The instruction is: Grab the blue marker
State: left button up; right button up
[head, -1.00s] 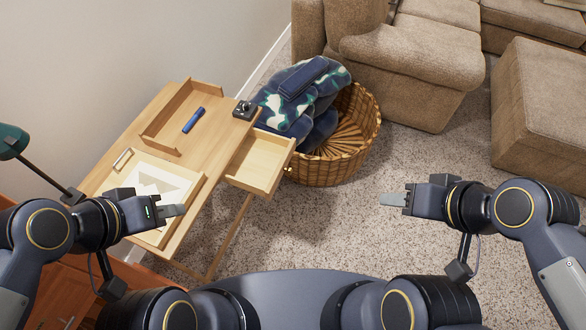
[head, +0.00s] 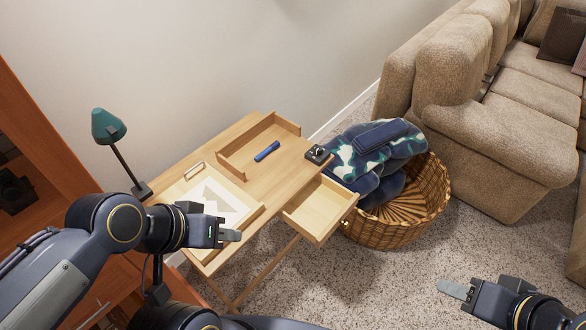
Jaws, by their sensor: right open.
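The blue marker (head: 267,151) lies on the wooden desk (head: 285,170), in front of the raised wooden ledge at its back. My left gripper (head: 230,235) is over the near left part of the desk, close to the clipboard-like board, and apart from the marker. I cannot tell whether its fingers are parted. My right gripper (head: 455,289) is open and empty above the carpet at the lower right, far from the marker.
A wooden board with papers (head: 215,202) lies on the desk's left. A small black device (head: 318,155) sits at its right corner above an open drawer (head: 318,210). A wicker basket (head: 405,226) with a blanket stands to the right, before a sofa (head: 480,125). A green lamp (head: 108,126) stands left.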

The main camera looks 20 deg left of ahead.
aim_at(276, 145)
jog(key=i+u, duration=0.15)
jog(key=i, duration=0.7)
jog(key=u, duration=2.25)
